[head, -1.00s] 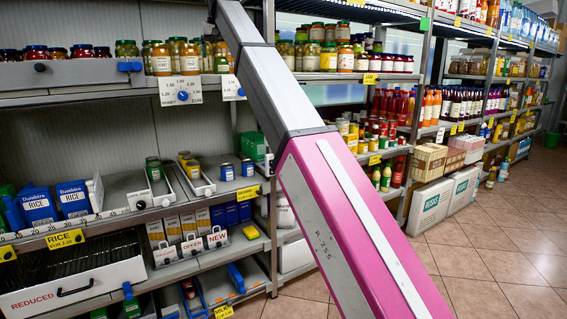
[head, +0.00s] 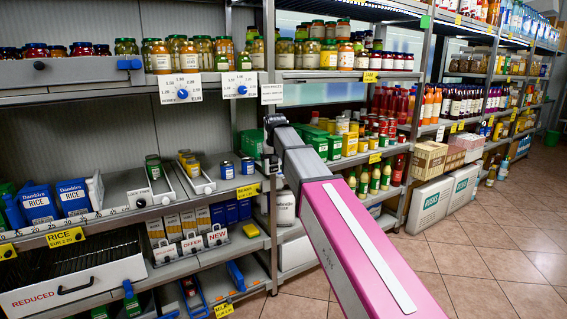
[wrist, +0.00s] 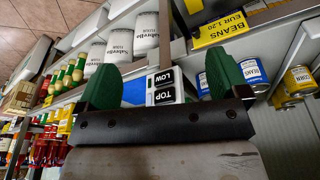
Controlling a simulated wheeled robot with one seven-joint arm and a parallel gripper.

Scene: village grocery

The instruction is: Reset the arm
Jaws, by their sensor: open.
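My gripper (wrist: 163,82) shows in the wrist view as a dark bar with two green fingers set wide apart. It is open, and nothing is held between the fingers. Behind the gap is a small black-and-white sign reading TOP and LOW (wrist: 165,88), apart from the fingers. In the head view my pink and grey arm rises from the bottom right, and its dark far end is in front of the shelf upright. The fingers cannot be made out there.
Shelves with jars and cans (head: 247,167) stand left and behind. The wrist view shows white Sabrella bags (wrist: 146,38), a yellow BEANS label (wrist: 222,30) and blue-and-white cans (wrist: 252,72) near the fingers. White boxes (head: 430,205) stand on the tiled floor (head: 490,260), clear at right.

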